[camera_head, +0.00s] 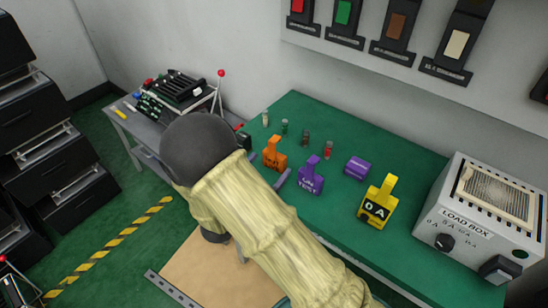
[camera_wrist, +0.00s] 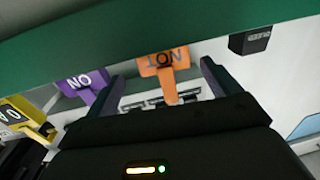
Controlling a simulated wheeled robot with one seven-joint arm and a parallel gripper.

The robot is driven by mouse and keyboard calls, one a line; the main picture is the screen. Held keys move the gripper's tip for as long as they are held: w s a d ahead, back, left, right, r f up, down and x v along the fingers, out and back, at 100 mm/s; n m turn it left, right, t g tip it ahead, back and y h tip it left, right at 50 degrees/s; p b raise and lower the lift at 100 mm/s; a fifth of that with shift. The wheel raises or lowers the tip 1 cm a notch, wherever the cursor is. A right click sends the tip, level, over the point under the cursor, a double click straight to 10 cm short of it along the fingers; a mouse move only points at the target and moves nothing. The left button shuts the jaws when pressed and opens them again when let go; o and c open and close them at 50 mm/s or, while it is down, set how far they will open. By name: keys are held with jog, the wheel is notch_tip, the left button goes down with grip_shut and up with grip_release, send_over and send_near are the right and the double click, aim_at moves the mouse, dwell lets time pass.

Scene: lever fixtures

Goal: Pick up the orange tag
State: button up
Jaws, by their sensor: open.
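The orange tag (camera_head: 274,158) stands on the green bench top, at the left of a row of tags. In the wrist view the orange tag (camera_wrist: 164,63) appears upside down, with dark lettering on its wide part and a narrower stem. My gripper (camera_wrist: 162,72) is open, one finger to each side of the tag, with visible gaps between the fingers and the tag. I cannot tell exactly how far the tag reaches between the fingers.
A purple tag (camera_head: 311,178) stands close to the right of the orange one. A purple block (camera_head: 357,167), a yellow tag (camera_head: 378,204) and a load box (camera_head: 470,222) are farther right. Several small cylinders stand behind, including a red one (camera_head: 328,150). A wall panel (camera_head: 370,45) is above.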

aim_at(273, 160)
jog(key=shift+w+d, duration=0.3)
jog(key=shift+w, duration=0.1)
jog(key=shift+w+a+f+p+x, duration=0.1)
jog(key=shift+p+x, duration=0.05)
jog(key=shift+x, duration=0.75)
jog(key=shift+w+a+f+p+x, duration=0.1)
jog(key=shift+f+x, duration=0.05)
jog(key=shift+x, duration=0.7)
jog(key=shift+a+f+p+x, duration=0.1)
jog(key=shift+p+x, duration=0.05)
jog(key=shift+x, duration=0.75)
jog(key=shift+s, duration=0.15)
jog(key=c, duration=1.1)
